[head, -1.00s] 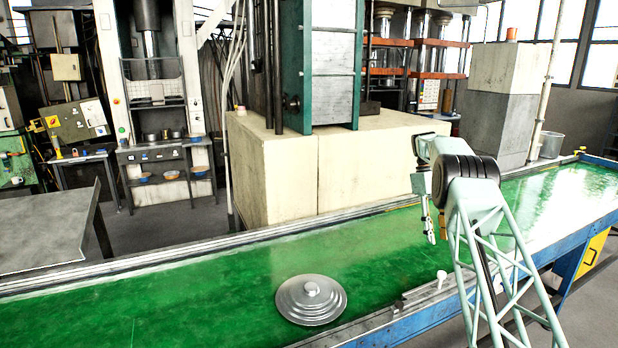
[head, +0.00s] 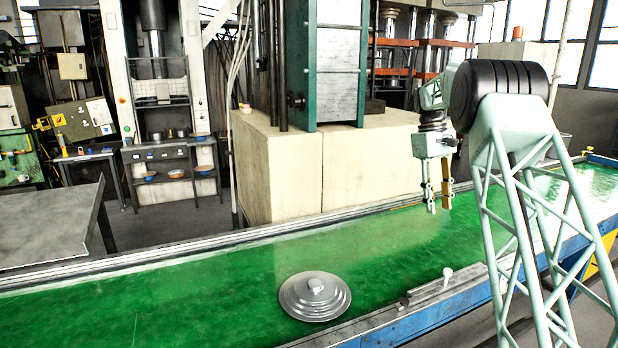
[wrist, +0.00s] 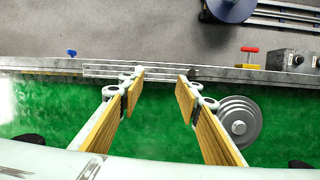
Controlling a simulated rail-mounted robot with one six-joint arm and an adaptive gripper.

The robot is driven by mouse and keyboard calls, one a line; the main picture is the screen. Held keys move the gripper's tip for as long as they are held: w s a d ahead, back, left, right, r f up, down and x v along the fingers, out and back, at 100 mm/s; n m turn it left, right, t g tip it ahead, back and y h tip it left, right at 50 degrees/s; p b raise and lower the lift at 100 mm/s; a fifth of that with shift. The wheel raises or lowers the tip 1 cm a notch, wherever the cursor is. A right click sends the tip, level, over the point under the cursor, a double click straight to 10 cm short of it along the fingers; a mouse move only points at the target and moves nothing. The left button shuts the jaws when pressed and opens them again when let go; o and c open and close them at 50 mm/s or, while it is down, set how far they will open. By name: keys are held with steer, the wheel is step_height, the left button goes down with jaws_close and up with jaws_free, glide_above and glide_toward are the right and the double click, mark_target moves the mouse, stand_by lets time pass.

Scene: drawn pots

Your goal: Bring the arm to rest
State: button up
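My gripper (head: 438,207) hangs pointing down above the green bench top (head: 180,293), at the right of the head view. In the wrist view its two wood-coloured finger pads (wrist: 160,92) stand wide apart with nothing between them, so it is open and empty. A silver, stepped round lid-like piece with a knob (head: 315,305) lies on the green surface, left of and nearer than my gripper in the head view. It also shows in the wrist view (wrist: 238,140), right of the right finger and apart from it. Whether a pot is under it cannot be told.
A rail with a white knob (head: 447,272) runs along the bench's near edge. The wrist view shows a red handle (wrist: 249,50) and a blue knob (wrist: 71,53) by the edge. A pale block (head: 280,170) stands behind the bench. The green surface at left is clear.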

steer(key=s+a+r+m+t+b, duration=0.15)
steer(key=s+a+r, duration=0.35)
steer(key=s, duration=0.5)
steer(key=s+a+r+t+b, duration=0.15)
steer(key=s+a+r, duration=0.25)
steer(key=s, duration=0.6)
steer(key=s+a+r+b, duration=0.3)
steer(key=s+a+r, duration=0.2)
steer(key=s, duration=0.5)
steer(key=s+a+f+t+b, duration=0.1)
steer(key=s+f, duration=0.3)
steer(key=s, duration=0.8)
steer(key=s+a+f+m+t+y+b, duration=0.1)
steer(key=s+a+f, duration=0.3)
steer(key=s, duration=0.7)
steer(key=s+a+f+m+t+b, duration=0.1)
steer(key=s+f, duration=0.5)
steer(key=s, duration=0.6)
steer(key=shift+s+a+f+y+b, duration=0.35)
steer(key=shift+a+b, duration=0.4)
steer(key=shift+b, duration=0.25)
